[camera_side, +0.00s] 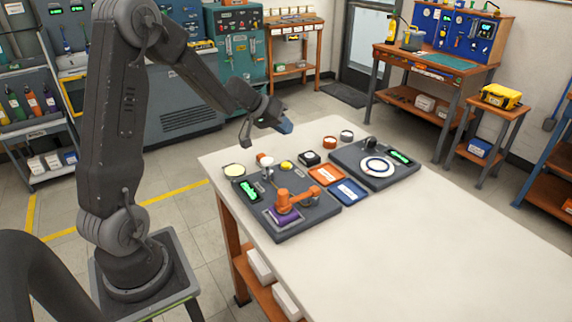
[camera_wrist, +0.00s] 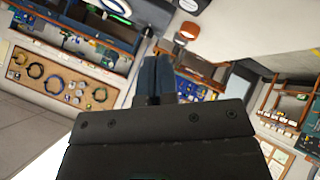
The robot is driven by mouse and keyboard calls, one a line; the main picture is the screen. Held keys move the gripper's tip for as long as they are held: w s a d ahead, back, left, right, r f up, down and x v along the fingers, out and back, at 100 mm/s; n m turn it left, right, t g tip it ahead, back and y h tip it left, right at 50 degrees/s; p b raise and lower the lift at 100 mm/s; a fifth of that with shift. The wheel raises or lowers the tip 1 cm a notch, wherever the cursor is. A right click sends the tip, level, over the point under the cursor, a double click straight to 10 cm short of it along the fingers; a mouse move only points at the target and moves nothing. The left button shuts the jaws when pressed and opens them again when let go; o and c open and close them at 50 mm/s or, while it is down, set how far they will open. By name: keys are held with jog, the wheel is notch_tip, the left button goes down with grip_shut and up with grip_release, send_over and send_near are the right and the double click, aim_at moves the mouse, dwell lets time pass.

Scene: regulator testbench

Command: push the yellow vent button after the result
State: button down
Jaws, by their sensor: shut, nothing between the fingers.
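The yellow vent button (camera_side: 286,165) is a small round yellow cap on the back part of the dark test fixture (camera_side: 308,226), on the white table. The fixture's small screen (camera_side: 249,190) glows green; its text is too small to read. An orange clamp (camera_side: 290,199) sits over a purple part (camera_side: 284,215) at its front. My gripper (camera_side: 285,126) is above and behind the button in the side view, clear of it. In the wrist view my gripper (camera_wrist: 155,80) has its blue fingers together and empty. I cannot make out the button there.
A second dark station (camera_side: 374,172) with a white ring and green screen stands to the right. Orange (camera_side: 326,175) and blue (camera_side: 348,192) trays lie between. Small round pots (camera_side: 330,142) stand at the back. The table's front right (camera_side: 440,240) is clear.

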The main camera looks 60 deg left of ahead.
aim_at(285, 163)
jog(key=shift+f, duration=4.05)
jog(key=shift+f, duration=0.1)
jog(key=shift+f, duration=0.3)
jog(key=shift+f, duration=0.55)
jog(key=shift+r, duration=0.95)
jog(key=shift+r, duration=2.55)
